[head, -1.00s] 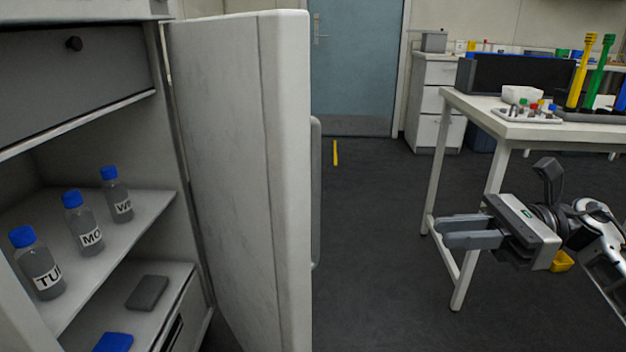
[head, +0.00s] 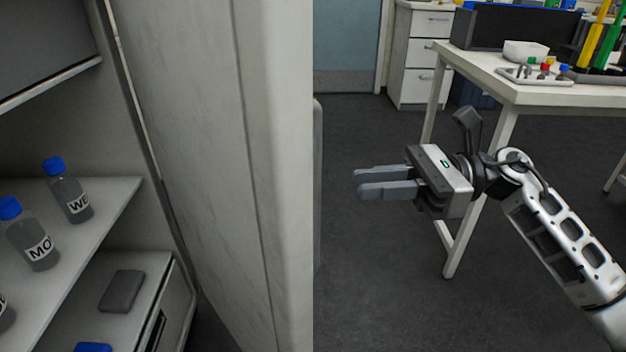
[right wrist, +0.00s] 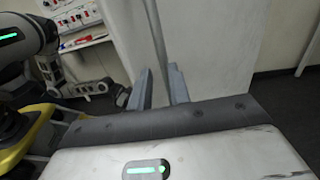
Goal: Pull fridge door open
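The white fridge door (head: 215,150) stands swung open, its edge facing me. Its vertical grey handle (head: 317,190) shows only as a narrow strip past the door's edge. My right gripper (head: 358,183) is to the right of the handle, open and empty, fingers pointing left toward it with a gap between. In the right wrist view, the two fingers (right wrist: 161,88) are apart, with the pale door (right wrist: 210,45) and the vertical handle bar (right wrist: 157,35) beyond them.
Fridge shelves (head: 105,205) hold bottles with blue caps (head: 68,190) and a dark grey block (head: 122,290). A white table (head: 540,95) with a rack and tubes stands behind my right arm. The floor between door and table is clear.

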